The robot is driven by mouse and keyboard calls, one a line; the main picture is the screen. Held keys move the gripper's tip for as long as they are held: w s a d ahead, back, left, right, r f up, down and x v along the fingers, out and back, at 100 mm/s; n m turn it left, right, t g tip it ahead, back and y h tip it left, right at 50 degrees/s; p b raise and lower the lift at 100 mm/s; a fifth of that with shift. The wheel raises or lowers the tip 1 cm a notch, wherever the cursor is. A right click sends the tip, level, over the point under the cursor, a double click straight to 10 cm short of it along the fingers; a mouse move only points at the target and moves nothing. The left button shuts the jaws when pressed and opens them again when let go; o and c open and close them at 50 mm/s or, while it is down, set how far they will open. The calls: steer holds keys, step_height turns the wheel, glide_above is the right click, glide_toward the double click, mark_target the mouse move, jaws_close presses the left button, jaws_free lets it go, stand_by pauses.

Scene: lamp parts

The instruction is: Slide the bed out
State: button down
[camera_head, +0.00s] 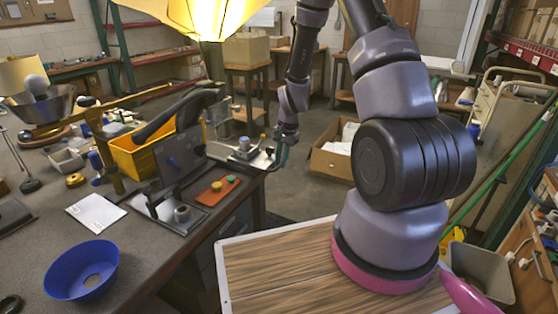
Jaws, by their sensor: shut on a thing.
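A grey bench machine (180,160) stands on the dark worktop, with a dark panel and a flat mirror-like plate at its front. What looks like its bed, a light metal slide (245,150) with small knobs on top, sticks out at its right side near the worktop's right edge. My gripper (272,153) reaches down from above at the right end of this slide and is shut on it. The fingertips are small and partly hidden, so the exact grip point is unclear.
A red-orange control box (217,190) with buttons sits in front of the machine. A yellow bin (140,152) is behind it, and a blue bowl (82,270) and white paper (95,212) lie at left. A cardboard box (333,150) stands on the floor; open floor lies right of the worktop.

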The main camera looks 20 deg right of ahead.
steer(key=shift+s+d, duration=0.15)
steer(key=shift+d, duration=0.1)
steer(key=c, duration=0.9)
jaws_free()
steer(key=shift+o, duration=0.2)
step_height(320, 180, up, 11)
steer(key=s+d, duration=0.1)
steer(key=shift+s+d+f, duration=0.15)
steer(key=shift+s+f, duration=0.05)
